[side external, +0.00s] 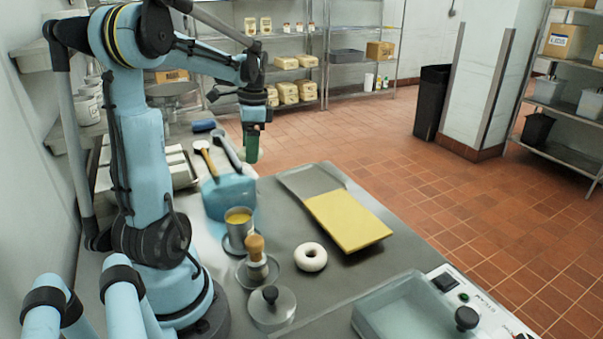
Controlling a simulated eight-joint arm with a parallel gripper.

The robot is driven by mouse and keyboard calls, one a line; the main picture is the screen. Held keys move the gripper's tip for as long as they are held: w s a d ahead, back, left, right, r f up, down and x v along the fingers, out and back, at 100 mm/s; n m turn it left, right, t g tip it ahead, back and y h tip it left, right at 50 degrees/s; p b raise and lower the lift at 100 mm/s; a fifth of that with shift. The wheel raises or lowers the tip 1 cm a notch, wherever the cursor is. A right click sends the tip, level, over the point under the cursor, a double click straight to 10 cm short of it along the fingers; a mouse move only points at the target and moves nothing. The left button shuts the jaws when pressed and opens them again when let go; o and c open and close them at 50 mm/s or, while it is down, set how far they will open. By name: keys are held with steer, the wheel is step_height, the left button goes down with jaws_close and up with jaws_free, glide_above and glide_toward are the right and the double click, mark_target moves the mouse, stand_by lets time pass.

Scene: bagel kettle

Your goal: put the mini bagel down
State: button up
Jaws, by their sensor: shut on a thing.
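My gripper (252,128) is at the upper middle of the side external view, pointing down above the far end of the counter. It is shut on a small dark green object (251,149), whose exact kind I cannot tell.
A yellow board (347,220) lies right of the bagel. Left of it stand a wooden-handled tool (255,248), a metal cup of yellow contents (238,217) and a knobbed lid (271,307). A clear-lidded steam unit (415,312) is at front right.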

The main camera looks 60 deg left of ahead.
steer(key=w+d+f+m, duration=0.1)
steer(key=w+d+m, duration=0.35)
steer(key=w, duration=0.45)
steer(key=w+d+f+m, duration=0.1)
steer(key=w+d+m, duration=0.4)
steer(key=w, duration=0.4)
steer(key=n, duration=0.2)
glide_above(310, 184)
steer(key=shift+m+t+y, duration=0.25)
steer(key=shift+t+y, duration=0.05)
steer(key=shift+y, duration=0.1)
steer(key=f, duration=0.6)
steer(key=shift+w+d+f, duration=0.2)
steer(key=shift+f, duration=0.15)
steer(key=shift+a+f, duration=0.15)
steer(key=shift+f, duration=1.9)
steer(key=o, duration=1.1)
steer(key=shift+f, duration=0.15)
